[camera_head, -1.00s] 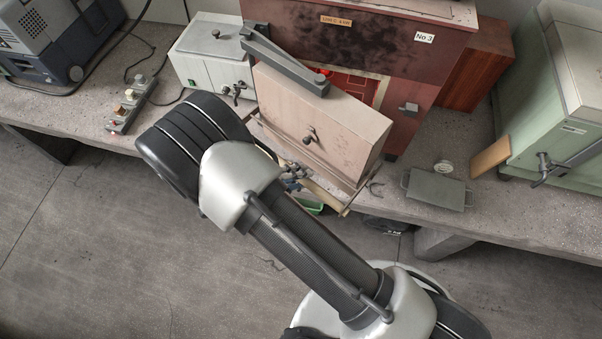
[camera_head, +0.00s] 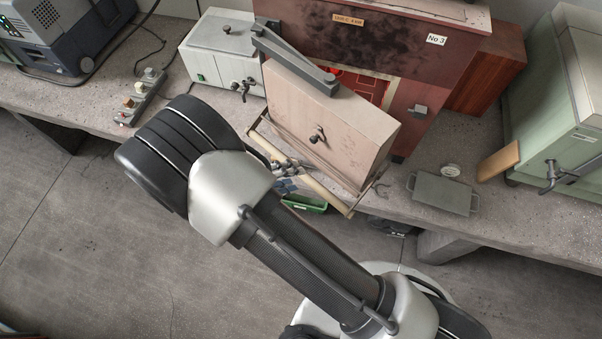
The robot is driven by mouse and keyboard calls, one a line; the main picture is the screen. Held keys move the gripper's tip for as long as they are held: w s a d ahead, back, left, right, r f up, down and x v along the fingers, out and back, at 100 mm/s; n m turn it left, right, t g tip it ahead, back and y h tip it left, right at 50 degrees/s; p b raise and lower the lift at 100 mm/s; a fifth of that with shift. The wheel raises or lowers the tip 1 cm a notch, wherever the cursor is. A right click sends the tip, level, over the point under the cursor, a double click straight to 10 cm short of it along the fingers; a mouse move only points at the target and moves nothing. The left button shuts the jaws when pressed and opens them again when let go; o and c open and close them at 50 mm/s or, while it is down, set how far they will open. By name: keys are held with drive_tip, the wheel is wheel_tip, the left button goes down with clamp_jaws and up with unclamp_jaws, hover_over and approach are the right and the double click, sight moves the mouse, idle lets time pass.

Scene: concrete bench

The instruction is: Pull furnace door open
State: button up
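The red-brown furnace (camera_head: 412,62) stands on the bench, marked "No 3". Its thick beige door (camera_head: 325,110) stands out from the front, ajar, with a grey bracket (camera_head: 292,58) along its top. A small dark knob (camera_head: 317,134) is on the door's face. A cream handle bar (camera_head: 325,195) runs along below the door's face. My gripper (camera_head: 290,169) is at the bar's middle, partly hidden behind my arm. I cannot tell whether its fingers are closed around the bar or only beside it.
A white box unit (camera_head: 215,62) stands left of the furnace, with a switch strip (camera_head: 141,97) farther left. A grey tray (camera_head: 442,193), a wooden block (camera_head: 498,161) and a green cabinet (camera_head: 560,110) are to the right. A green bin (camera_head: 305,204) shows below the bar. Floor in front is open.

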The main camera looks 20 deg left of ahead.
drive_tip(key=v, duration=0.6)
drive_tip(key=shift+s+a+r, duration=0.15)
drive_tip(key=shift+s+a, duration=0.1)
drive_tip(key=shift+c, duration=0.2)
